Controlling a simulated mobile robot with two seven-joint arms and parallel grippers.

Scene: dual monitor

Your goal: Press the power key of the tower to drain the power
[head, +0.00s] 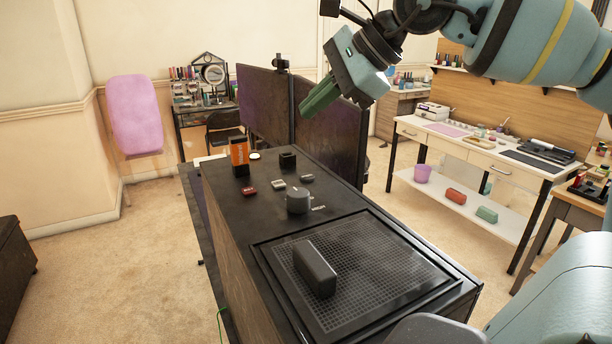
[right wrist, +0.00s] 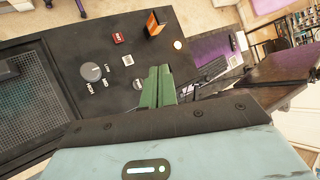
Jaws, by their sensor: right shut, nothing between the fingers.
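The black tower (head: 235,215) has controls on its top: a red key (head: 249,191), two pale grey keys (head: 278,184), a grey dial (head: 298,200) and a pale round button (head: 255,156) near the far end. In the right wrist view the red key (right wrist: 118,38), dial (right wrist: 91,72) and glowing round button (right wrist: 178,44) show. I cannot tell which is the power key. My right gripper (head: 308,107) is shut and empty, raised above the tower's far part near the monitors. Its green fingers also show in the right wrist view (right wrist: 158,85). My left gripper is out of view.
Two monitors (head: 330,130) stand just behind.

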